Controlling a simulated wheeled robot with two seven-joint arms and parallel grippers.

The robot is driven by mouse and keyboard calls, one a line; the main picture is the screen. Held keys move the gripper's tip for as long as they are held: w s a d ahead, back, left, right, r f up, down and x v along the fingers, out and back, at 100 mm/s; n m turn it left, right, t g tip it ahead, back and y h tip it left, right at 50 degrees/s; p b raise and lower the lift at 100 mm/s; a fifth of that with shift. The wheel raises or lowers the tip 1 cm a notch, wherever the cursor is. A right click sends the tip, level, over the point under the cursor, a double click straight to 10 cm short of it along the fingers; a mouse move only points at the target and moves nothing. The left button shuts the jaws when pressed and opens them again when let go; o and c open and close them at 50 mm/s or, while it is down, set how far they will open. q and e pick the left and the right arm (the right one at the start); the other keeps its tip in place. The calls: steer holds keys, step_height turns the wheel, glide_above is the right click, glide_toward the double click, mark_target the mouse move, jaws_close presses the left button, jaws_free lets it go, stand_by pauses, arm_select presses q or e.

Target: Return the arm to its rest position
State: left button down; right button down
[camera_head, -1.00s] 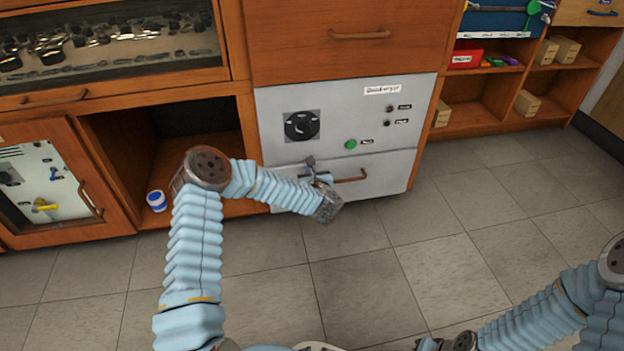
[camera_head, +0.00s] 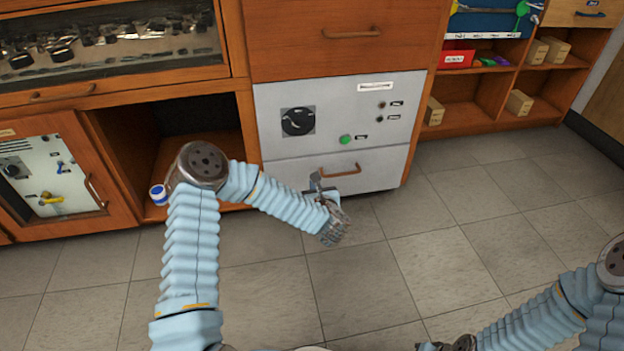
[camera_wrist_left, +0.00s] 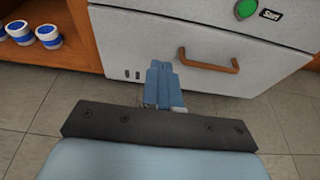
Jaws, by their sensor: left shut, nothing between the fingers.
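My left arm reaches in from the left in the head view, with its elbow bent. My left gripper (camera_head: 318,182) is in front of the grey drawer of the test panel, close to the left end of its orange-brown handle (camera_head: 340,171). In the left wrist view the blue fingers (camera_wrist_left: 161,72) are together and empty, pointing at the drawer front left of the handle (camera_wrist_left: 208,61). I see no grip on the handle. My right arm enters at the lower right, and its hand end (camera_head: 447,345) is cut off by the bottom edge.
The grey panel (camera_head: 330,110) has a black dial and a green button. An open cubby (camera_head: 190,125) at left holds blue-and-white containers (camera_wrist_left: 48,36). A shelf (camera_head: 475,113) with blocks stands at right. The tiled floor (camera_head: 440,260) in front is clear.

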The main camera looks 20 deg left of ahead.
arm_select(q)
steer(key=s+d+f+m+g+h, duration=0.1)
steer(key=s+d+f+m+h, duration=0.45)
steer(key=m, duration=0.55)
steer(key=s+d+f+m+g+h, duration=0.1)
steer(key=s+d+f+m+h, duration=0.35)
steer(key=d+m, duration=0.4)
steer(key=s+f+m+g+h, duration=0.1)
steer(key=s+f+m+g, duration=0.35)
steer(key=s+m, duration=0.65)
steer(key=s+f+m+g+h, duration=0.1)
steer(key=s+f+m+g, duration=0.3)
steer(key=s+m, duration=0.6)
step_height(320, 180, up, 16)
steer(key=p, duration=1.5)
steer(key=shift+s+f+g, duration=0.15)
steer(key=shift+s+g, duration=0.1)
steer(key=shift+g, duration=0.1)
